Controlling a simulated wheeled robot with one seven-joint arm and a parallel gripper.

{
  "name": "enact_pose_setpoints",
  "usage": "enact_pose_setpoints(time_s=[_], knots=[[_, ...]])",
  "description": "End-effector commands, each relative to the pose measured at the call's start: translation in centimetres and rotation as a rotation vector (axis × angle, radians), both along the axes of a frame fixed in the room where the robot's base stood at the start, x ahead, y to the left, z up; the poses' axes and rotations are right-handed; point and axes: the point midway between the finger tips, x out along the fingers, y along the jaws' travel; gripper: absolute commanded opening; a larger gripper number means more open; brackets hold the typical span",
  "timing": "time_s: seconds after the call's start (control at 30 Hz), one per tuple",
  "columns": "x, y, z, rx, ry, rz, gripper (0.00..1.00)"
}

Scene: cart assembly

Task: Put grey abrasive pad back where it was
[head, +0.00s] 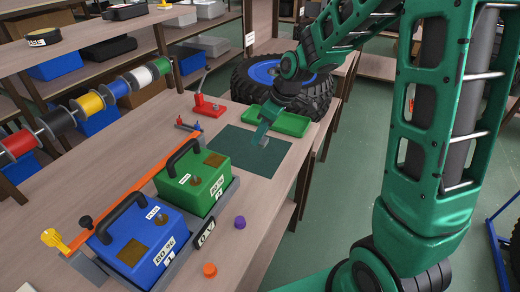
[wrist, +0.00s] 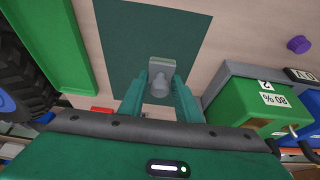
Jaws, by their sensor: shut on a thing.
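The grey abrasive pad (head: 264,142) is between the fingertips of my gripper (head: 260,138), over the dark green mat (head: 245,157) on the bench. In the wrist view my gripper (wrist: 160,84) is shut on the pad (wrist: 162,64), a small block with a rounded grey part. The pad lies within the mat's outline in both views, close to one edge in the wrist view. I cannot tell whether it touches the mat.
Green (head: 205,180) and blue (head: 145,235) battery boxes stand in a holder. Purple (head: 240,222) and orange (head: 210,270) caps sit near the bench edge. A red clamp (head: 208,106) stands behind.

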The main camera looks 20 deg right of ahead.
Motion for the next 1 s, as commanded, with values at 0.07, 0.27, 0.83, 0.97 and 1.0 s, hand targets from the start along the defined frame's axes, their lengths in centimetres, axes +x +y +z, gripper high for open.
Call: enact_pose_setpoints(time_s=[0.07, 0.27, 0.83, 0.97, 1.0], knots=[[-0.1, -0.2, -1.4, 0.0, 0.004, -0.003, 0.0], [0.0, -0.4, -2.9, 0.0, 0.001, -0.005, 0.0], [0.0, -0.4, -6.4, 0.0, 0.0, -0.004, 0.0], [0.0, -0.3, -6.6, 0.0, 0.0, -0.004, 0.4], [0.0, -0.4, -6.6, 0.0, 0.0, -0.004, 0.49]])
